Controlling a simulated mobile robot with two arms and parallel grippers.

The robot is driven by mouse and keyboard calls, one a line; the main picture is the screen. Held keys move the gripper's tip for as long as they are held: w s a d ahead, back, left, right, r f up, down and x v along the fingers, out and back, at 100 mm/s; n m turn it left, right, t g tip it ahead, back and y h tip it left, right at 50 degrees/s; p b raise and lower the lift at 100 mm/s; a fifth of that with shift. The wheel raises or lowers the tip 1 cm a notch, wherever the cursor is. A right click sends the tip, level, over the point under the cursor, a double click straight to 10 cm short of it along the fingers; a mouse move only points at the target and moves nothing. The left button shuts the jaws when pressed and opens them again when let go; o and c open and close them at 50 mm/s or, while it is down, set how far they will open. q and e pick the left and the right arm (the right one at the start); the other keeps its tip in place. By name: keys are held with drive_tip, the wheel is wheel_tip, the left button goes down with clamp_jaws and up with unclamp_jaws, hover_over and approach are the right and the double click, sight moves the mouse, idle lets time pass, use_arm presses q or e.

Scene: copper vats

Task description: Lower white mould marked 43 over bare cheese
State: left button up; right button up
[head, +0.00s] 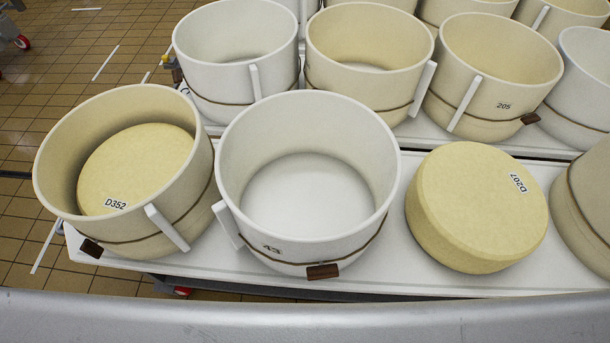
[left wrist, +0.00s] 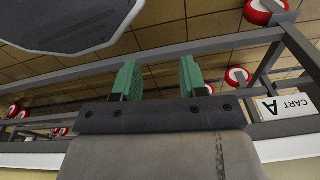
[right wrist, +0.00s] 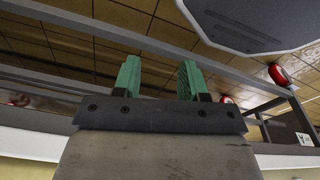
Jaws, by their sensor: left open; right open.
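The white mould marked 43 (head: 308,180) stands upright and empty on the white cart top (head: 400,270), in the middle of the front row in the head view. The bare cheese (head: 475,205), a pale yellow wheel labelled D207, lies to its right with a gap between them. My left gripper (left wrist: 157,78) shows only in the left wrist view, its green fingers apart and empty. My right gripper (right wrist: 160,80) shows only in the right wrist view, also open with nothing between its fingers. Neither gripper is in the head view.
A cream mould (head: 60,150) holding cheese D352 (head: 135,168) stands close on the left of mould 43. Another mould (head: 585,200) stands right of the bare cheese. Several empty moulds, one marked 205 (head: 490,85), crowd the row behind. A grey edge (head: 300,318) crosses the front.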

drive_tip(key=w+r+p, duration=0.2)
drive_tip(key=w+r, duration=0.3)
drive_tip(key=r, duration=0.3)
use_arm(q)
drive_tip(key=w+d+r+t+p, duration=0.15)
drive_tip(key=w+r, duration=0.25)
drive_tip(key=r, duration=1)
drive_tip(key=w+d+r+h+p, duration=0.15)
drive_tip(key=w+r, duration=0.35)
drive_tip(key=r, duration=0.9)
drive_tip(key=w+d+r+t+y+p, duration=0.1)
drive_tip(key=w+r+p, duration=0.25)
drive_tip(key=r, duration=1.05)
drive_tip(key=w+d+r+m+h, duration=0.1)
drive_tip(key=w+d+r+h, duration=0.1)
drive_tip(key=w+d, duration=0.35)
drive_tip(key=n+y, duration=0.2)
hover_over(215, 166)
drive_tip(key=shift+f, duration=0.6)
use_arm(e)
wheel_tip(215, 166, up, 35)
drive_tip(key=m+g, duration=0.2)
drive_tip(key=m, duration=0.2)
hover_over(398, 153)
use_arm(q)
drive_tip(key=shift+a+r, duration=0.1)
drive_tip(key=shift+a, duration=0.1)
use_arm(e)
drive_tip(key=shift+r, duration=0.2)
